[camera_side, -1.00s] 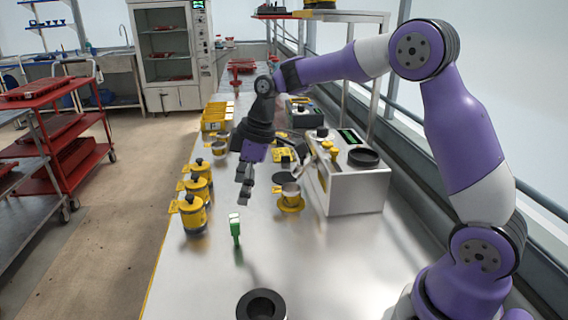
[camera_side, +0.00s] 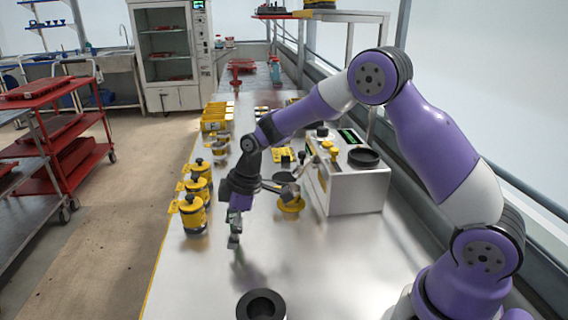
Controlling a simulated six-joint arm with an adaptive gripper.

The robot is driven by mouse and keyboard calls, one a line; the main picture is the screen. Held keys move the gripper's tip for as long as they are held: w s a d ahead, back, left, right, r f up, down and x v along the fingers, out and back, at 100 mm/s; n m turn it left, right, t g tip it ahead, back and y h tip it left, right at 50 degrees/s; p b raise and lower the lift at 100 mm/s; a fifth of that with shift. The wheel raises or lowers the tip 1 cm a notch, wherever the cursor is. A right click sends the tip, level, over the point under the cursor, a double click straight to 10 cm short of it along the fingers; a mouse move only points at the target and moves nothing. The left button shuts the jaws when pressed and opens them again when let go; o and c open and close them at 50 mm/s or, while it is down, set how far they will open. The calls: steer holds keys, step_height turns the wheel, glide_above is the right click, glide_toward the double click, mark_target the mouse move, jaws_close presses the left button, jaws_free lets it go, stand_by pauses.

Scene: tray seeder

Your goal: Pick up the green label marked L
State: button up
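My gripper (camera_side: 234,240) points down over the bench top, at the place where the green label stood in the earlier frame. I cannot make out the green label now; the fingers appear to cover it. The fingers are small and seen edge-on, so I cannot tell whether they are open or shut, or whether they touch the label. The letter on the label cannot be read.
Several yellow-lidded pots (camera_side: 193,214) stand in a row just left of my gripper. A black ring-shaped holder (camera_side: 261,306) sits at the front. A white machine (camera_side: 358,189) and a yellow stand (camera_side: 291,203) are to the right. The bench (camera_side: 330,265) is clear at front right.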

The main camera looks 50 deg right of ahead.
steer(key=c, duration=0.8)
steer(key=shift+c, duration=0.2)
steer(key=shift+r, duration=0.1)
